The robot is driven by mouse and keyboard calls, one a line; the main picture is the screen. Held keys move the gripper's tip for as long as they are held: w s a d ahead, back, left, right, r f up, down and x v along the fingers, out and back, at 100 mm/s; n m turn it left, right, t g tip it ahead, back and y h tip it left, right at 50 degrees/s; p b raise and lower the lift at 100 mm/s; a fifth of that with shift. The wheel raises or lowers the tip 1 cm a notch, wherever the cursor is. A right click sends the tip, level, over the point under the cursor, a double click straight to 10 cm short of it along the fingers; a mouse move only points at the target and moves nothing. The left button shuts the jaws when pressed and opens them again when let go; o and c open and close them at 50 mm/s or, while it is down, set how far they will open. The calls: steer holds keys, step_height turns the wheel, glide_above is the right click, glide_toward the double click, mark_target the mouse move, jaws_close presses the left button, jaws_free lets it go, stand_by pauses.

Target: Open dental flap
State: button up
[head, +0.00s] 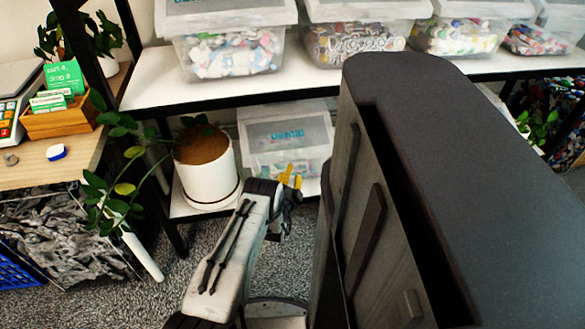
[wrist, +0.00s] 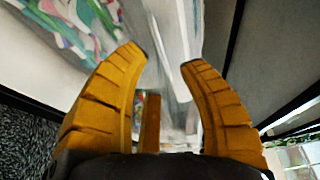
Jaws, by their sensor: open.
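The dental bin (head: 288,145) is a clear plastic bin with a teal label, on the lower shelf. Its pale flap (head: 285,128) looks closed, though my body hides part of its right side. My gripper (head: 290,175) has yellow fingers and is in front of the bin's lower front. In the wrist view my gripper (wrist: 164,74) is open with nothing between its fingers. A clear bin (wrist: 85,25) with colourful contents fills the upper left, with a pale translucent edge (wrist: 172,40) beyond the fingertips. I cannot tell whether the fingers touch it.
A white potted plant (head: 206,172) stands on the lower shelf left of the bin. Several bins (head: 228,50) line the upper shelf (head: 150,92), which lies above the dental bin. A wooden table (head: 50,165) and a black shelf post (head: 165,190) are at left.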

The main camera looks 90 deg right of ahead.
mark_target(294, 162)
steer(key=shift+b+x, duration=0.95)
steer(key=shift+x, duration=1.25)
jaws_close()
